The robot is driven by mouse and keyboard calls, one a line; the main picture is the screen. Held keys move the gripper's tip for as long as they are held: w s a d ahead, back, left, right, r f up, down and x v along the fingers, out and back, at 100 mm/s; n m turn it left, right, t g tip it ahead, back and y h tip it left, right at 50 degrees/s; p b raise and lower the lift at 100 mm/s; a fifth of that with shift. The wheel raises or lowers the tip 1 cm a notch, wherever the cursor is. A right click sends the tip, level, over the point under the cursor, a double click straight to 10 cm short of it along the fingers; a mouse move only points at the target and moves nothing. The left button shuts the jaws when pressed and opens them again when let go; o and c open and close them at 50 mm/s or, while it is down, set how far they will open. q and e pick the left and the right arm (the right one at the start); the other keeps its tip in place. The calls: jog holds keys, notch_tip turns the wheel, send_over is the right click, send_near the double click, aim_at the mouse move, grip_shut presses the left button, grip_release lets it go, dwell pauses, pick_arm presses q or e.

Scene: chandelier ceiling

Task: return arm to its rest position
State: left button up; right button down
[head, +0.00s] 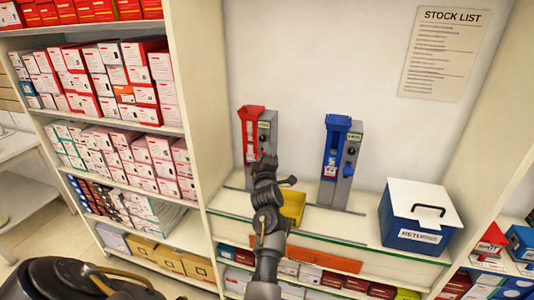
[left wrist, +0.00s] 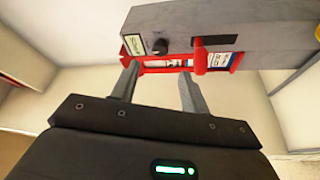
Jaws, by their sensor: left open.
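My left arm rises from the bottom middle of the head view. Its gripper (head: 266,168) is in front of the shelf counter, overlapping the lower part of the red dispenser (head: 250,130). In the left wrist view the two fingers (left wrist: 157,90) are apart with nothing between them, pointing towards the grey and red dispenser (left wrist: 205,45). Whether the fingertips touch it cannot be told. A yellow tray (head: 293,207) stands just right of the gripper, partly hidden by it. My right gripper is not in view.
A blue dispenser (head: 336,150) stands to the right on the glass counter (head: 330,221). Further right is a blue box with a white lid (head: 412,232). A shelf upright (head: 187,80) and stacked boxes (head: 110,155) are on the left. A stock list (head: 443,55) hangs on the wall.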

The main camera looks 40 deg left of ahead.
pick_arm(q)
jog(key=shift+s, duration=0.1)
jog(key=s+d+f+m+g+h, duration=0.2)
jog(key=s+d+f+m+h, duration=0.35)
jog(key=s+f+m, duration=0.3)
jog(key=s+d+f+m+g+h, duration=0.2)
jog(key=s+d+f+m+h, duration=0.35)
jog(key=s+f+m, duration=0.35)
jog(key=s+d+f+m+g+h, duration=0.1)
jog(key=s+d+f+m+g, duration=0.15)
jog(key=s, duration=0.55)
jog(key=s+d+f+m+g, duration=0.2)
jog(key=s+d+f+g, duration=0.15)
jog(key=s, duration=0.45)
jog(key=s+d+f+m+g+h, duration=0.15)
jog(key=s+d, duration=0.25)
jog(key=s, duration=0.5)
notch_tip(320, 180, down, 27)
jog(key=s+g, duration=0.1)
jog(key=g, duration=0.1)
jog(key=s+a+f+y, duration=0.1)
jog(key=s+a+f, duration=0.2)
jog(key=s+f, duration=1.2)
jog(key=shift+s+m+g, duration=0.35)
jog(key=shift+s, duration=0.4)
